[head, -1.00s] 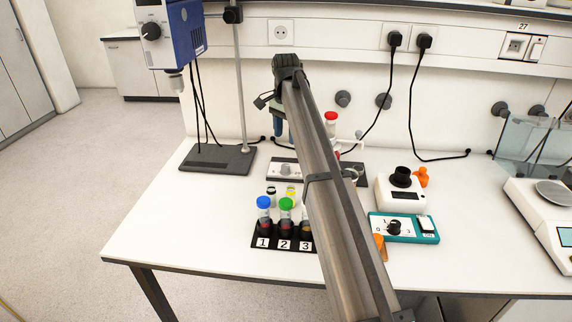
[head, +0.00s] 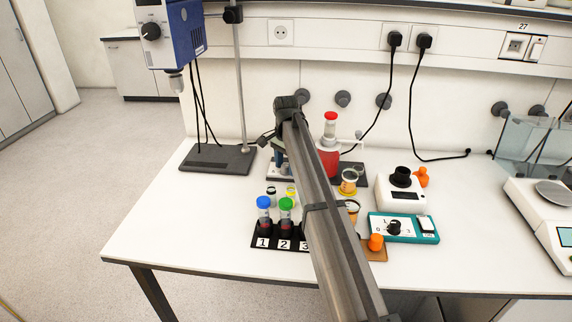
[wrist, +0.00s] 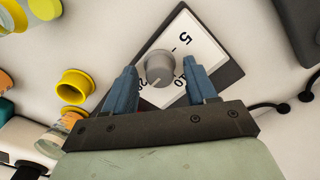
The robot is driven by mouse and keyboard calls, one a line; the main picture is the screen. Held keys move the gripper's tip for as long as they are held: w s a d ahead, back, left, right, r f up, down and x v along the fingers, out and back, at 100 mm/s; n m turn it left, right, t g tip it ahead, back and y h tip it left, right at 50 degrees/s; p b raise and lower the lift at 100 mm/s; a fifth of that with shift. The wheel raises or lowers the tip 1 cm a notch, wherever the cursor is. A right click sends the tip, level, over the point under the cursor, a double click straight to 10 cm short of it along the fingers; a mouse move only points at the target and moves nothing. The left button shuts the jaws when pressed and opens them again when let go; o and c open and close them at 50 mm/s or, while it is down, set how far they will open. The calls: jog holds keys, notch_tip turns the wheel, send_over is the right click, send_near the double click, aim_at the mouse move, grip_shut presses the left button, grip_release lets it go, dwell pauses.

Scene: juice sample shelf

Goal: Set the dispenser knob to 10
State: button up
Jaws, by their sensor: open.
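The dispenser knob (wrist: 159,68) is a grey round knob on a white dial plate (wrist: 200,45) with a dark border. A 5 and a 10 are readable on the plate; the knob's exact setting is hard to tell. My gripper (wrist: 161,72) is open, with one blue finger on each side of the knob; whether they touch it cannot be told. In the head view my gripper (head: 279,160) is over the dial panel (head: 275,178), which my arm partly hides. The dispenser's red bottle (head: 328,160) stands just right of my arm.
A rack (head: 268,236) with capped tubes stands in front, partly behind my arm. A teal box with a small knob (head: 404,228) and a white device (head: 402,193) stand to the right. A stand base (head: 217,159) is at the left. The front-left table is clear.

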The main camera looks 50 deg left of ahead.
jog(key=c, duration=1.1)
jog(key=shift+o, duration=0.2)
jog(key=shift+n, duration=0.3)
jog(key=n, duration=0.8)
jog(key=shift+n, duration=0.4)
jog(key=n, duration=0.4)
jog(key=shift+s+a, duration=0.1)
jog(key=shift+n, duration=2.2)
